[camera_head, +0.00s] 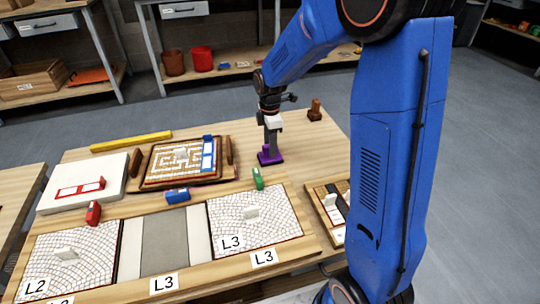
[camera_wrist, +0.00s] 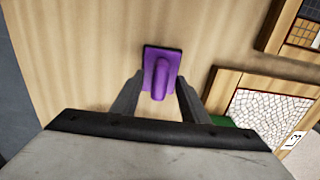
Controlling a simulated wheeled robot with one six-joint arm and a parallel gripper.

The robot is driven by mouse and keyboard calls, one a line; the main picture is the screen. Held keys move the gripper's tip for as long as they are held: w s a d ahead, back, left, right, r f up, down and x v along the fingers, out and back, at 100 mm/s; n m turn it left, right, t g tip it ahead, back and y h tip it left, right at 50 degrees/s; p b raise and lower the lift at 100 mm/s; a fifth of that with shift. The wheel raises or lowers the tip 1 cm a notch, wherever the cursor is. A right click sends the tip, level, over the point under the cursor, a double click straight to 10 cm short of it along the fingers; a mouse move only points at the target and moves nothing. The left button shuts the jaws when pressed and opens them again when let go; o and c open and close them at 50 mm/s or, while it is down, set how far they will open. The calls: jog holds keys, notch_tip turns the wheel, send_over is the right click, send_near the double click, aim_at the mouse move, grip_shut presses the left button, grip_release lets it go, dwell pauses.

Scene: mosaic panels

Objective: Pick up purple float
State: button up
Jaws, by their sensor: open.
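The purple float (camera_head: 268,156) lies on the wooden table, right of the framed mosaic board, in the head view. It has a flat purple base and a raised handle. My gripper (camera_head: 272,143) is directly above it, pointing down. In the wrist view the float (camera_wrist: 161,73) shows with its handle between the tips of my gripper (camera_wrist: 160,93). The two fingers stand apart on either side of the handle, with a visible gap to each side. I cannot tell how far below the fingertips the handle is.
A green block (camera_head: 258,179) stands close in front of the float, near the white mosaic panel (camera_head: 268,230). A brown wooden tool (camera_head: 315,110) stands behind to the right. The framed board (camera_head: 160,178) is to the left.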

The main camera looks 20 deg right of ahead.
jog(key=shift+f, duration=0.4)
grip_shut()
jog(key=shift+r, duration=0.1)
notch_tip(320, 180, up, 10)
jog(key=shift+f, duration=0.1)
dwell(0.4)
